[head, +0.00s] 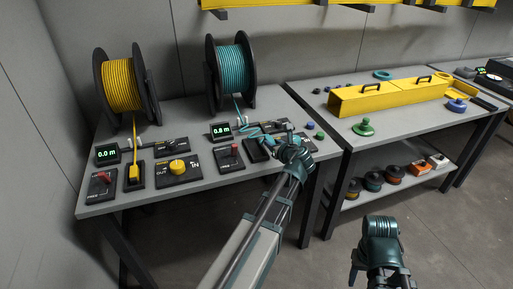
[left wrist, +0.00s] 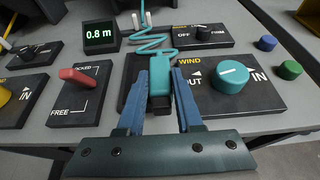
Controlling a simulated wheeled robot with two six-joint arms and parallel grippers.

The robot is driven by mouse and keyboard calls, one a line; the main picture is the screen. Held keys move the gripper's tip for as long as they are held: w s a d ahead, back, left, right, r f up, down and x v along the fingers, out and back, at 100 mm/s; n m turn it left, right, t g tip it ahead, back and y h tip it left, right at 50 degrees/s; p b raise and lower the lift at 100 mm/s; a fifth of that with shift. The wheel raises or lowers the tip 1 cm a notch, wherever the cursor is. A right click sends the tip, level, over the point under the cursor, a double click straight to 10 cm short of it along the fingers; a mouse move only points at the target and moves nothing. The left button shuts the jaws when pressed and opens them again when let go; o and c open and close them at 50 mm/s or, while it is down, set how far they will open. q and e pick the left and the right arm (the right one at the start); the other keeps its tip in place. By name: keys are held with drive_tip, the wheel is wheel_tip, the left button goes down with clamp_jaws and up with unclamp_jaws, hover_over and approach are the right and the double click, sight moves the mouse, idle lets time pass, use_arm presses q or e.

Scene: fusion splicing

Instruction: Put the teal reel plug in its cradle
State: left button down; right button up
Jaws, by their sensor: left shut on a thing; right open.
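The teal reel plug (left wrist: 160,82), teal with a dark end, sits between the two blue fingers of my left gripper (left wrist: 163,75) in the left wrist view, and the gripper is shut on it. A coiled teal cable runs from it towards the teal reel (head: 231,75). The plug's dark cradle (head: 257,149) is on the bench beside the gripper; it also shows partly behind the fingers in the left wrist view (left wrist: 131,88). I cannot tell whether the plug touches it. In the head view my left gripper (head: 290,148) hides the plug. My right gripper (head: 380,240) is open, away from the benches.
A teal WIND knob box (left wrist: 232,88) is right of the plug, and a red-lever box (left wrist: 78,90) is left. A 0.8 m display (left wrist: 100,36) stands behind. The yellow plug (head: 134,172) sits in its own cradle.

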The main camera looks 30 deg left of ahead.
use_arm(q)
hover_over(257, 152)
drive_tip(key=shift+a+f+b, duration=0.15)
drive_tip(key=shift+f+b, duration=0.15)
drive_tip(key=shift+f, duration=0.05)
drive_tip(key=shift+f+b, duration=1.75)
drive_tip(key=shift+f, duration=0.1)
drive_tip(key=shift+f, duration=0.15)
drive_tip(key=c, duration=0.6)
unclamp_jaws()
drive_tip(key=shift+o, duration=0.2)
drive_tip(key=shift+r, duration=0.4)
drive_tip(key=p+v, duration=0.4)
drive_tip(key=v, duration=0.8)
drive_tip(key=shift+f+p, duration=0.15)
drive_tip(key=shift+p, duration=0.2)
